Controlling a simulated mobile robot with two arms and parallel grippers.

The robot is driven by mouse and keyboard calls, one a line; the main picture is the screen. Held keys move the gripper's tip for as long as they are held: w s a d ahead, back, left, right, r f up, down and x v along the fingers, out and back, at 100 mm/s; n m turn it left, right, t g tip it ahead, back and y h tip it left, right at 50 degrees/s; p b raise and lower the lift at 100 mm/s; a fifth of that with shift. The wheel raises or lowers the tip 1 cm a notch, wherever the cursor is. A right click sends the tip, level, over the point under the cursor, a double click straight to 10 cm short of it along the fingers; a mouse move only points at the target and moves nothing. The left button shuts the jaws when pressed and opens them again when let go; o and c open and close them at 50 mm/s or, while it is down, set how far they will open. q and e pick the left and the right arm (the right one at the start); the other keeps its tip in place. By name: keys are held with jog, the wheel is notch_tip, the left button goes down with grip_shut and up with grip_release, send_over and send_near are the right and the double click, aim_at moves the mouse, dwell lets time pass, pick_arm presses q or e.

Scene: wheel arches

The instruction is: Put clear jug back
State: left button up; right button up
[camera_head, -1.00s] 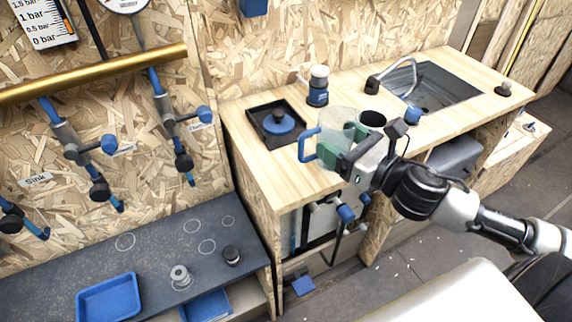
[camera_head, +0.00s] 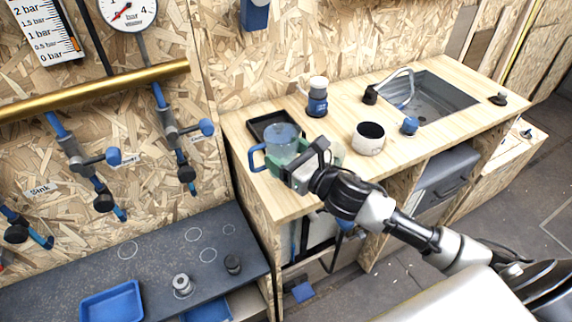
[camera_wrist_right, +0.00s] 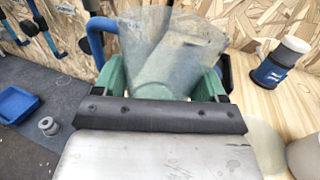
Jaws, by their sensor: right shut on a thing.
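The clear jug (camera_head: 284,143) with a blue handle (camera_head: 257,158) is at the left end of the wooden counter. My right gripper (camera_head: 288,168) is shut on it, with green fingers on either side of its body. In the right wrist view the jug (camera_wrist_right: 172,50) stands between the fingers (camera_wrist_right: 162,82), its blue handle to the left. The jug overlaps the square black tray (camera_head: 262,123) in the head view, and the blue round piece there shows through it. I cannot tell whether the jug's base touches anything. My left gripper is not in view.
A white cup (camera_head: 368,143) and a blue-and-white bottle (camera_head: 317,97) stand on the counter (camera_head: 345,110) to the right. A pale round patch (camera_wrist_right: 266,147) lies near the cup. The sink (camera_head: 440,98) is farther right. A dark lower bench (camera_head: 150,262) is at left.

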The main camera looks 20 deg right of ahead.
notch_tip(320, 180, down, 4)
jog(key=shift+f, duration=0.1)
dwell(0.4)
jog(key=shift+f, duration=0.15)
jog(key=o, duration=1)
